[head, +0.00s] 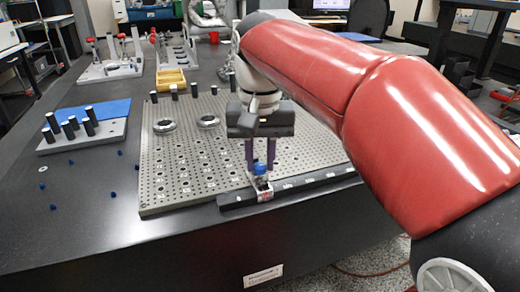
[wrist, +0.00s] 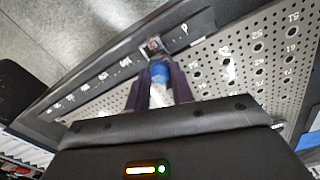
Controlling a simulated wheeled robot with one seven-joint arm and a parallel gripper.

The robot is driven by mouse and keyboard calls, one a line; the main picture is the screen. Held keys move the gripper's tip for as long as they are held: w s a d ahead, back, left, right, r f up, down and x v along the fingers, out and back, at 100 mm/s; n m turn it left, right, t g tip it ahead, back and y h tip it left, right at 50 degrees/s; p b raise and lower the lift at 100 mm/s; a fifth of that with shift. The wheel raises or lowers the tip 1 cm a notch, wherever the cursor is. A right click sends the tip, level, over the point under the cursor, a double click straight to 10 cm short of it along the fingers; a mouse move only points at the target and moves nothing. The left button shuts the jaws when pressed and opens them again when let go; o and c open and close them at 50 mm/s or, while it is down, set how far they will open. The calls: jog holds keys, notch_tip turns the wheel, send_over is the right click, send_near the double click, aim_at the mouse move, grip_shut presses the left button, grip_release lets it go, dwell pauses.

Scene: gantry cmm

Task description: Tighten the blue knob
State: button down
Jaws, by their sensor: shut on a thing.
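The blue knob (head: 260,168) sits on top of a small metal clamp block (head: 264,188) at the black rail along the plate's front edge. My gripper (head: 260,165) points down over it, with its purple fingers on either side of the knob. In the wrist view the blue knob (wrist: 159,72) lies between the fingertips (wrist: 159,80), and the gripper is shut on it. The fingers hide part of the knob's sides.
The perforated plate (head: 190,180) lies under and behind my gripper, with metal rings (head: 207,121) and black posts toward its back. The black rail (head: 310,184) carries white markings. A grey block with several black pins (head: 70,127) stands at left.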

aim_at(260, 165)
jog(key=shift+m+p, duration=0.7)
jog(key=shift+m, duration=0.8)
jog(key=c, duration=1.2)
grip_release()
jog(key=shift+r, duration=0.1)
notch_tip(260, 165, up, 8)
jog(key=shift+f+p, duration=0.15)
jog(key=shift+p, duration=0.7)
